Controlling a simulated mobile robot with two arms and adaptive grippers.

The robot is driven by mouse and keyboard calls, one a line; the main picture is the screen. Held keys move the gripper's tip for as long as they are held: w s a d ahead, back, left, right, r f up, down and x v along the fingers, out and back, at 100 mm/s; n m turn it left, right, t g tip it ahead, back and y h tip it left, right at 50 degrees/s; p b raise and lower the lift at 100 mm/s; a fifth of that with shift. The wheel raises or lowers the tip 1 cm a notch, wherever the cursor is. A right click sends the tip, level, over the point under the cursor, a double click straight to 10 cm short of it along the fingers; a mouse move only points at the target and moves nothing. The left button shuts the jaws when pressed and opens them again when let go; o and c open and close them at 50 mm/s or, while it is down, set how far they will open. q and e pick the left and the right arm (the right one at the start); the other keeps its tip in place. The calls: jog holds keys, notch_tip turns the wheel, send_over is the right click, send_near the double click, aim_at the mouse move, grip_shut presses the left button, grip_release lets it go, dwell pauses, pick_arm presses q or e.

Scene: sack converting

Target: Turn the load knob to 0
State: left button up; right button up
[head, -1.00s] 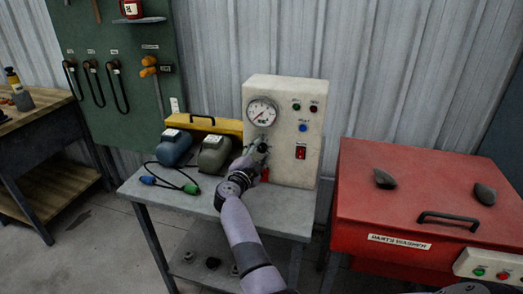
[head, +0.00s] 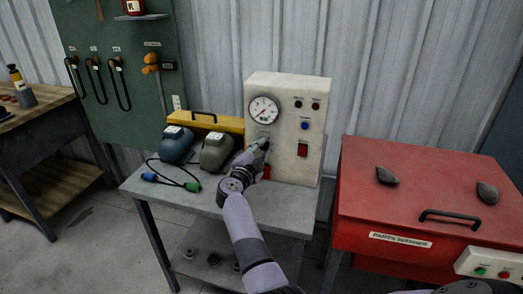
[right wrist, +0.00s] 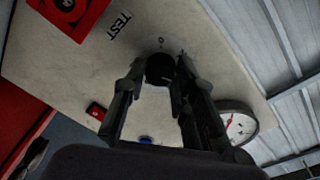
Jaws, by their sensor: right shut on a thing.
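The load knob (right wrist: 160,70) is a small round black knob on the pale panel of the test box (head: 312,100). In the right wrist view it has a light pointer line, and a small 0 mark shows just beyond it. My right gripper (right wrist: 161,74) is shut on the knob, one finger on each side. In the head view my right gripper (head: 262,146) is at the panel below the round gauge (head: 263,110) and mostly hides the knob. My left gripper is not in view.
A red switch (head: 303,149) and blue button (head: 305,125) are to the right. Two rounded motors (head: 215,152) and a cable stand left on the bench (head: 275,212). A red parts washer (head: 400,215) stands at right.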

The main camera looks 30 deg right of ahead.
grip_shut()
jog(key=shift+r+n+p, duration=0.1)
jog(key=shift+n+p, duration=0.3)
jog(key=shift+p, duration=0.2)
jog(key=n+t+p, duration=0.1)
jog(key=n+p, duration=0.9)
jog(key=n, duration=0.2)
jog(key=shift+p, duration=0.35)
jog(key=n+p, duration=0.1)
jog(key=n, duration=0.3)
jog(key=shift+t, duration=0.4)
jog(key=n+p, duration=0.1)
jog(key=n, duration=0.3)
jog(key=shift+p, duration=0.4)
jog(key=shift+s+f+n+t+y+p, duration=0.15)
jog(key=shift+n+t+y+p, duration=0.3)
jog(key=shift+n, duration=1.25)
jog(key=shift+f, duration=0.1)
